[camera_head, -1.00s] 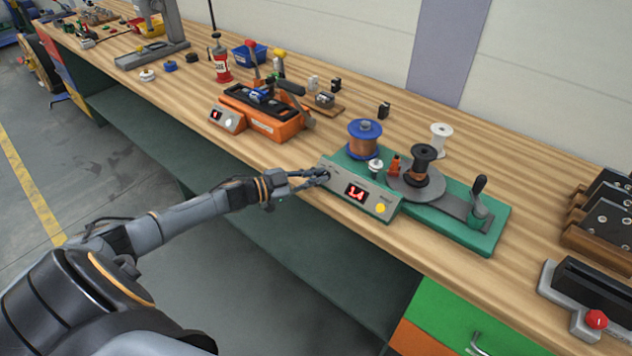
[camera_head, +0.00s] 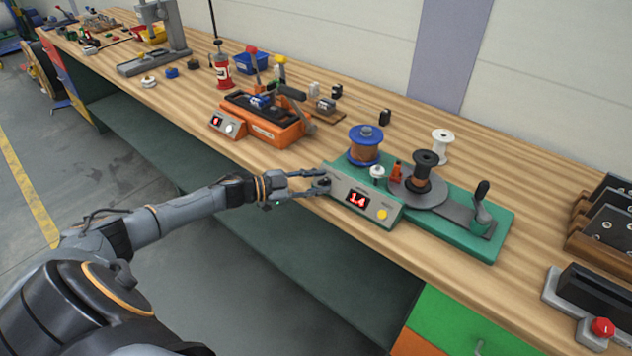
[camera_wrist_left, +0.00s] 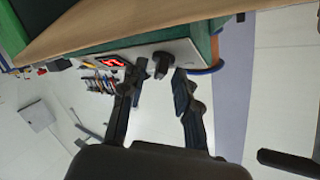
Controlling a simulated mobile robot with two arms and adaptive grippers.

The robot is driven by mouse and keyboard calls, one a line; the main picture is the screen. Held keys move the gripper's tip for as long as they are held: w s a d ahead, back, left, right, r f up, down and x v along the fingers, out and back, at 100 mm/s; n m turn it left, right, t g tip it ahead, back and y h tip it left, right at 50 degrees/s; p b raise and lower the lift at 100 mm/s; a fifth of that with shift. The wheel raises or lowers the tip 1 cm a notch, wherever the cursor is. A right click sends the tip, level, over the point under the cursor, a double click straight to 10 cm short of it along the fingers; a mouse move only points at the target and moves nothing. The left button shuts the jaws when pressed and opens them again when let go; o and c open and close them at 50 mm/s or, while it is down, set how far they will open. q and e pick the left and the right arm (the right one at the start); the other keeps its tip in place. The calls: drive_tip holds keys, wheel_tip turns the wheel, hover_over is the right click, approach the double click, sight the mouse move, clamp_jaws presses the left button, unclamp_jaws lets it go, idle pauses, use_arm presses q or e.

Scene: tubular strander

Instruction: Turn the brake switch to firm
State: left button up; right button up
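The winder's grey control panel (camera_head: 345,187) is on the front of a green base on the bench. It has a red display (camera_head: 357,199) reading 1.4 and a yellow button (camera_head: 382,214). In the left wrist view, a black knob, apparently the brake switch (camera_wrist_left: 160,65), sticks out of the panel beside the display (camera_wrist_left: 110,61). My left gripper (camera_head: 324,180) is at the panel's left end, with its fingers apart. In the left wrist view, its fingertips (camera_wrist_left: 156,76) stand on either side of the knob with visible gaps.
A blue-flanged copper spool (camera_head: 364,144), a dark spool (camera_head: 424,165) and a crank handle (camera_head: 482,200) stand on the green base. An orange device (camera_head: 262,122) is to the left. The bench's front edge runs under my left gripper. Bare bench lies between the two devices.

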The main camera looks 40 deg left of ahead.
use_arm(q)
drive_tip(key=v, duration=1.2)
drive_tip(key=shift+f, duration=0.1)
idle(0.4)
drive_tip(key=s+a+f+n+y, duration=0.2)
drive_tip(key=f+n+y, duration=0.1)
drive_tip(key=f, duration=0.6)
drive_tip(key=s+a+f+n+y, duration=0.2)
drive_tip(key=f+n+y, duration=0.1)
drive_tip(key=f, duration=0.6)
drive_tip(key=s+d+f+n+g+y, duration=0.1)
drive_tip(key=s+f+g+y, duration=0.1)
drive_tip(key=s+f, duration=0.45)
drive_tip(key=s+d+f+n+g+y, duration=0.1)
drive_tip(key=s+f+n+y, duration=0.15)
drive_tip(key=f, duration=0.65)
drive_tip(key=s+d+f+g, duration=0.3)
drive_tip(key=s+d+f, duration=0.3)
drive_tip(key=s+d, duration=0.2)
drive_tip(key=s+d+f+n+g+h, duration=0.1)
drive_tip(key=s+d+f+g, duration=0.2)
drive_tip(key=s+d+f, duration=0.3)
drive_tip(key=s+d+f+g, duration=0.3)
drive_tip(key=s+d+f, duration=0.3)
drive_tip(key=s+d, duration=0.4)
drive_tip(key=s, duration=0.4)
drive_tip(key=shift+s+f, duration=0.3)
